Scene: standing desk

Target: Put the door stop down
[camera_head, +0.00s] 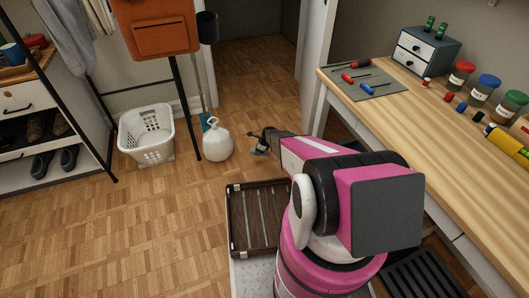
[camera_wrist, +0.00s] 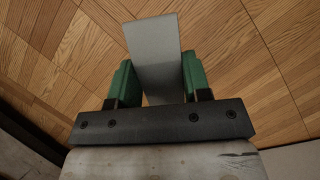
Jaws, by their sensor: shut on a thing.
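The door stop (camera_wrist: 156,45) is a plain grey wedge-like piece. In the wrist view it sits between the two green finger pads of my gripper (camera_wrist: 158,82), which is shut on it. Its far end sticks out beyond the fingertips, over wooden floor. Its near end is hidden by the gripper's dark crossbar. In the head view my gripper (camera_head: 262,146) is small and low over the parquet, right of a white round jug. I cannot tell there whether the door stop touches the floor.
The white jug (camera_head: 217,142) and a white laundry basket (camera_head: 147,140) stand on the floor at left. A dark slatted tray (camera_head: 254,218) lies nearer. A wooden workbench (camera_head: 430,130) with tools and jars runs along the right. The doorway floor (camera_head: 255,68) behind is clear.

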